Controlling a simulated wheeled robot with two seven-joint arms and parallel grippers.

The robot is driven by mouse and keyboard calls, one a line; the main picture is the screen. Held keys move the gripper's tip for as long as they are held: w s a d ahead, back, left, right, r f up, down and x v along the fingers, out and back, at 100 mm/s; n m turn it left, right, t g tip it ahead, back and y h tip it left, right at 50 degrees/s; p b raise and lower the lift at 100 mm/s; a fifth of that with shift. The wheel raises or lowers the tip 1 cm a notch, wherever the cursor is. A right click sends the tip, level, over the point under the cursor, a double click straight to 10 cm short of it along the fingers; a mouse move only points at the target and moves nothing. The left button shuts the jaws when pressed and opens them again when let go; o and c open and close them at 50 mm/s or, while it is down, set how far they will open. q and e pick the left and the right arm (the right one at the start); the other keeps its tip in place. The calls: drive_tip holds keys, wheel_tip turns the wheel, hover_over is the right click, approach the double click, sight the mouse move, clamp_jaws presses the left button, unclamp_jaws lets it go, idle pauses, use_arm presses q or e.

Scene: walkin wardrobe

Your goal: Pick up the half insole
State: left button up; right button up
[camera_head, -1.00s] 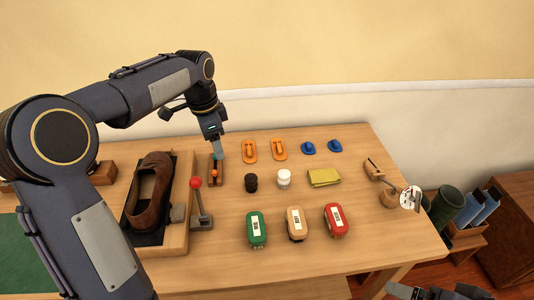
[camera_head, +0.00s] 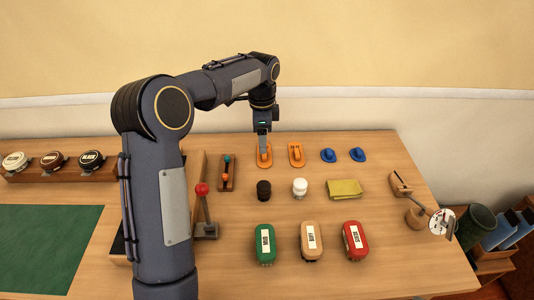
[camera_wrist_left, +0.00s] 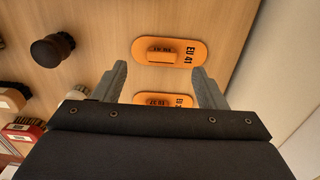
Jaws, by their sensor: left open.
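Two orange insole-like pieces with raised grips lie at the back of the table. The left one (camera_head: 264,158) reads "EU 41" in the left wrist view (camera_wrist_left: 170,52); the other (camera_head: 296,155) has a partly hidden label there (camera_wrist_left: 163,101). Two small blue pieces (camera_head: 328,155) (camera_head: 358,154) lie to their right. I cannot tell which piece is the half insole. My left gripper (camera_head: 263,146) is open and empty above the left orange piece, hiding part of it in the head view. Its fingers (camera_wrist_left: 160,70) point down at the table, apart from both orange pieces. My right gripper is out of view.
Green (camera_head: 265,244), tan (camera_head: 311,241) and red (camera_head: 355,240) brushes stand nearer.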

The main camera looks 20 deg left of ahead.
use_arm(q)
wheel_tip(320, 180, down, 6)
drive_tip(key=shift+w+f, duration=0.1)
drive_tip(key=shift+w, duration=0.05)
drive_tip(key=c, duration=1)
drive_tip(key=shift+r, duration=0.2)
